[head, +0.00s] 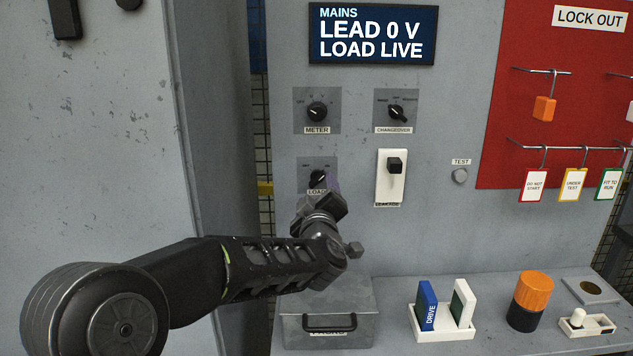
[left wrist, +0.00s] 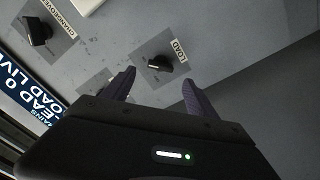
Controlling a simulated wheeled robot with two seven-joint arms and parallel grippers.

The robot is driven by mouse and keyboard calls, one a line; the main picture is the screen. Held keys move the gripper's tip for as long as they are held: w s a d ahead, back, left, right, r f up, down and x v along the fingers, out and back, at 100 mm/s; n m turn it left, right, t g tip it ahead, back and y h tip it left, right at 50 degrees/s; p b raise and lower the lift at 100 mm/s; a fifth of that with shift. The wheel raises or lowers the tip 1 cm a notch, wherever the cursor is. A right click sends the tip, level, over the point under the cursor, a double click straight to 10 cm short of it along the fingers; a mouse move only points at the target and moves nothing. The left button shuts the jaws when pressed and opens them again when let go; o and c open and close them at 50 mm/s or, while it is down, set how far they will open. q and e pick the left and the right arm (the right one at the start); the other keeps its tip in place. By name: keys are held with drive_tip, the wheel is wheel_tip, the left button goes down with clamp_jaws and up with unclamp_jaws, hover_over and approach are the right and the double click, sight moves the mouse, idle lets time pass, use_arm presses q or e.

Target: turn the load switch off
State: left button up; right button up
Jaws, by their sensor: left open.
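The load switch (head: 318,179) is a black rotary knob on a grey plate, low on the left of the panel, labelled LOAD. My left gripper (head: 333,186) is in front of it and partly covers it in the head view. In the left wrist view the load knob (left wrist: 159,63) shows just beyond and between the two open fingers of my left gripper (left wrist: 158,88). No contact with the knob is visible. The display (head: 372,34) reads MAINS, LEAD 0 V, LOAD LIVE. My right gripper is not in view.
The meter knob (head: 317,111) is above the load switch, and the changeover knob (head: 397,112) is up to the right. A white plate with a black switch (head: 394,165) is right of it. Below are a grey box (head: 340,300), a white holder (head: 440,331) and an orange-black cylinder (head: 531,300).

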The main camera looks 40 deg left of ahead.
sight(317, 182)
use_arm(q)
drive_tip(key=p+x, duration=0.1)
drive_tip(key=x, duration=0.5)
drive_tip(key=shift+c, duration=0.2)
drive_tip(key=c, duration=1.3)
drive_tip(key=shift+f, duration=0.1)
